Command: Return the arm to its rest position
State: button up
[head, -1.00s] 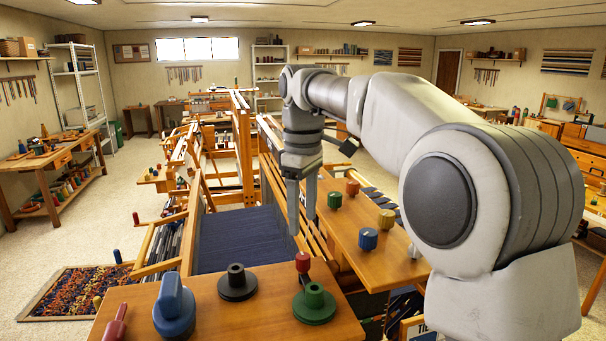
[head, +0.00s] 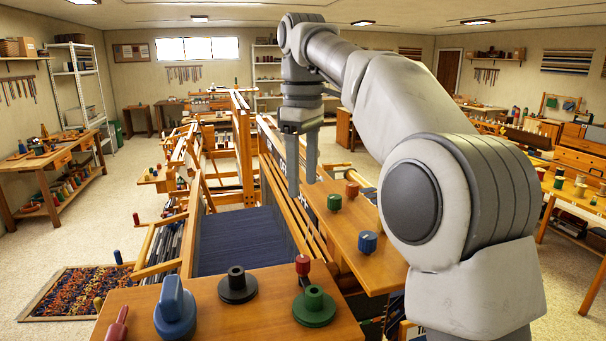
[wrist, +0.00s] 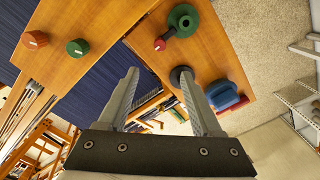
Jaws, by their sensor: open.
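My gripper (head: 302,180) hangs fingers down from my raised arm in the head view, above the loom's wooden beams. It is empty, and nothing lies between its fingers. In the wrist view its two fingers (wrist: 160,100) stand wide apart, with the loom's wooden shelves and blue warp beyond them. The gripper is clear of the knobs and touches nothing that I can see.
A floor loom (head: 245,150) with blue warp (head: 240,240) fills the middle. The near shelf (head: 260,318) holds a blue knob (head: 174,312), a black knob (head: 237,287) and a green knob (head: 314,306). The right shelf carries a green knob (head: 334,202) and a blue knob (head: 368,242).

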jog(key=s+d+f+m+t+b, duration=0.2)
jog(key=s+d+f+m, duration=0.4)
jog(key=s+f, duration=0.5)
jog(key=s+d+f+m+t+b, duration=0.3)
jog(key=s+d+f+m+b, duration=0.2)
jog(key=s+d+f, duration=0.3)
jog(key=s+f+m, duration=0.1)
jog(key=s+f, duration=0.2)
jog(key=s, duration=0.3)
jog(key=shift+d+f+t, duration=0.25)
jog(key=shift+t, duration=0.05)
